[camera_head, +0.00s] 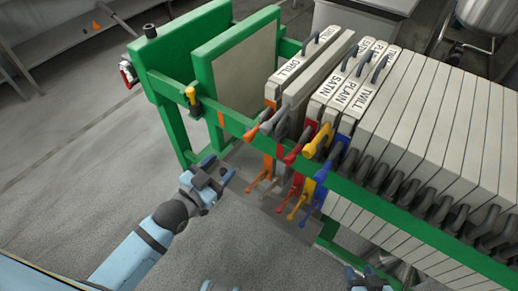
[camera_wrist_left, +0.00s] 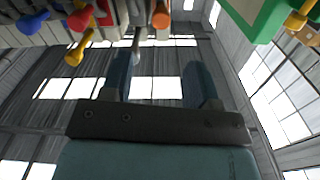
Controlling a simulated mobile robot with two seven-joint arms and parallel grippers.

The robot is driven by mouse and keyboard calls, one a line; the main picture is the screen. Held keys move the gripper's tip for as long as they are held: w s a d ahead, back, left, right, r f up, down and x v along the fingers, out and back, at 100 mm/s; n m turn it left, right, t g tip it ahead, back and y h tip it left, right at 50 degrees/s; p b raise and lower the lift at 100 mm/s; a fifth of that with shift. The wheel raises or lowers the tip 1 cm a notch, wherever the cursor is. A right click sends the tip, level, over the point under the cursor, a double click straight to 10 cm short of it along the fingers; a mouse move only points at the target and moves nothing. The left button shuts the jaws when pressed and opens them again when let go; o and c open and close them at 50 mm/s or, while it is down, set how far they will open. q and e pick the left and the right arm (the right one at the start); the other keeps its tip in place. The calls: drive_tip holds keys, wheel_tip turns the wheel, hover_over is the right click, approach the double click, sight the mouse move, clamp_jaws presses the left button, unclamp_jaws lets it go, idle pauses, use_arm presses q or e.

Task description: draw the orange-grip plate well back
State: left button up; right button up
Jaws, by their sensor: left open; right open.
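The orange-grip plate (camera_head: 283,76) is a pale upright plate at the left end of the plate row, and its top label seems to read DRILL. Its orange grip (camera_head: 251,134) sticks out over the green side rail; an orange grip also shows at the top of the left wrist view (camera_wrist_left: 160,19). My left gripper (camera_head: 218,170) is open and empty, below and left of that grip and apart from it. In the left wrist view its two fingers (camera_wrist_left: 159,80) stand apart with nothing between. My right gripper (camera_head: 369,277) is open at the bottom edge, partly cut off.
Grey (camera_head: 268,127), red (camera_head: 291,158), yellow (camera_head: 313,147) and blue (camera_head: 325,171) grips follow to the right. A long pale plate pack (camera_head: 440,130) fills the right. A green-framed plate (camera_head: 238,70) stands left, with a gap before the orange-grip plate. The green rail (camera_head: 237,123) runs in front.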

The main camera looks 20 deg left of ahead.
sight(246, 140)
use_arm(q)
drive_tip(key=x, duration=1.4)
drive_tip(key=shift+a+r+p, duration=0.1)
drive_tip(key=shift+r+p, duration=0.05)
drive_tip(key=shift+p, duration=0.15)
clamp_jaws()
